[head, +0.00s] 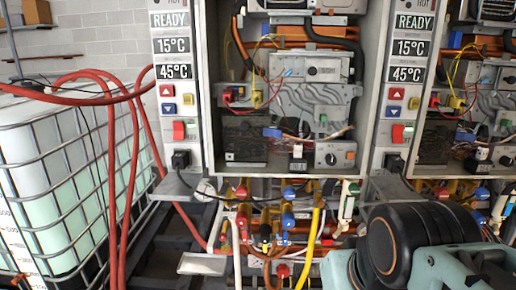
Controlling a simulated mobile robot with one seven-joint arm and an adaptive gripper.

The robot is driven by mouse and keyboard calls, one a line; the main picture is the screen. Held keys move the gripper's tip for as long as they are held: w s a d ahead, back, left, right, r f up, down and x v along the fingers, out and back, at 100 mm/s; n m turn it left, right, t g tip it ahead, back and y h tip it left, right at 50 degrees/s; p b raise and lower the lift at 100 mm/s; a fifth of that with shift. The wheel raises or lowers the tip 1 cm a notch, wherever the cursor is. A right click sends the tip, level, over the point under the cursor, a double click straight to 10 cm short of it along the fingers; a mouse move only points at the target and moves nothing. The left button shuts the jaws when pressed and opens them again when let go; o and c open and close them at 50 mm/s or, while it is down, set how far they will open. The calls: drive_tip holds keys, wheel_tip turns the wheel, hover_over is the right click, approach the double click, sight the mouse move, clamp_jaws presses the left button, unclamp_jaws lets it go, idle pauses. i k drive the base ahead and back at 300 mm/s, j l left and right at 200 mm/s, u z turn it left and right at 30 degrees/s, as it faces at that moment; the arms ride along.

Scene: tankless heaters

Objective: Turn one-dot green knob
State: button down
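My arm fills the lower right of the head view, in front of the pipes. My gripper's fingers do not show.
A caged white tank (75,185) stands at left, with red hoses (112,190) looping over it. Pipes with blue and red valve handles hang below the heaters. Control panels with displays (172,45) and buttons flank each heater.

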sight(354, 189)
drive_tip(key=l+u, duration=0.15)
drive_tip(key=l, duration=0.25)
drive_tip(key=k+l+u, duration=0.15)
drive_tip(key=l, duration=0.25)
drive_tip(key=l+u, duration=0.15)
drive_tip(key=l, duration=0.25)
drive_tip(key=k+l+u, duration=0.15)
drive_tip(key=l, duration=0.2)
drive_tip(key=k+l+u, duration=0.15)
drive_tip(key=l, duration=0.25)
drive_tip(key=k+l+u, duration=0.15)
drive_tip(key=l, duration=0.2)
